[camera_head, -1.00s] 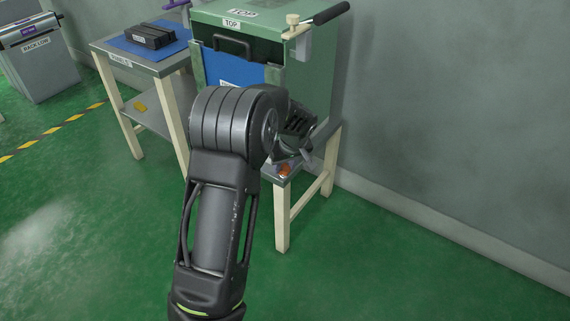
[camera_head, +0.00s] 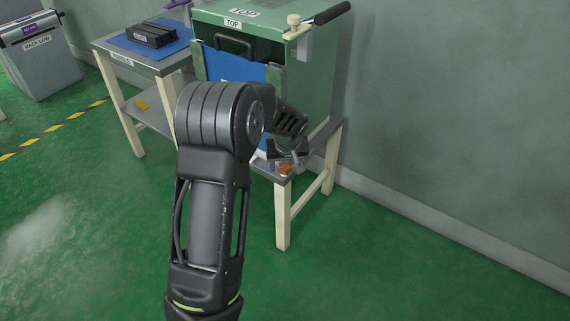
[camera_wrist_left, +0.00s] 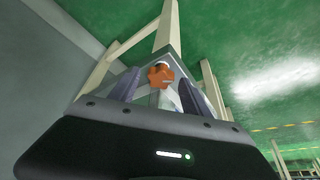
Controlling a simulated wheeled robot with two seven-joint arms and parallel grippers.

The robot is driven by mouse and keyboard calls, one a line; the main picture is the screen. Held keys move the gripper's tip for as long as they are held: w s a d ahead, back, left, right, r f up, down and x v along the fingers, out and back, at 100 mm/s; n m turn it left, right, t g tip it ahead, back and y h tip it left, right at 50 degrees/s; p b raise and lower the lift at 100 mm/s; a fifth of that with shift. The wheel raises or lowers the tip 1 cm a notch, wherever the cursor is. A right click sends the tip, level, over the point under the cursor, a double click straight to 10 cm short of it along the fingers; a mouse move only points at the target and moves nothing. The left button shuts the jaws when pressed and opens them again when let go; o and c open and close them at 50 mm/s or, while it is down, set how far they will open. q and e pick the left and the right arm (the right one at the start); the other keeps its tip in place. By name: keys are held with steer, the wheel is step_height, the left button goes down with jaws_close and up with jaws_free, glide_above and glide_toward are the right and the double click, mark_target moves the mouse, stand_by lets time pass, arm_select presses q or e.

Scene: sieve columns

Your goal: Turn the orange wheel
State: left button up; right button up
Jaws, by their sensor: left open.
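The orange wheel (camera_head: 285,169) is small and sits low at the front corner of the green cabinet's stand. My left gripper (camera_head: 288,157) is just above it in the head view, with its fingers spread. In the left wrist view the orange wheel (camera_wrist_left: 160,76) shows between the two open fingertips of my left gripper (camera_wrist_left: 158,92), on a grey surface. I cannot tell whether a finger touches it. My left arm hides part of the cabinet front. My right gripper is in neither view.
A table with a blue mat (camera_head: 131,44) and black parts stands to the left. A grey wall is at the right. The green floor in front is clear.

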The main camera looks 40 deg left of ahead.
arm_select(q)
steer(key=shift+r, duration=0.1)
steer(key=p+v, duration=0.2)
steer(key=v, duration=0.5)
steer(key=shift+r+p, duration=0.25)
steer(key=shift+p, duration=0.1)
steer(key=shift+s+d, duration=0.1)
steer(key=shift+s, duration=0.05)
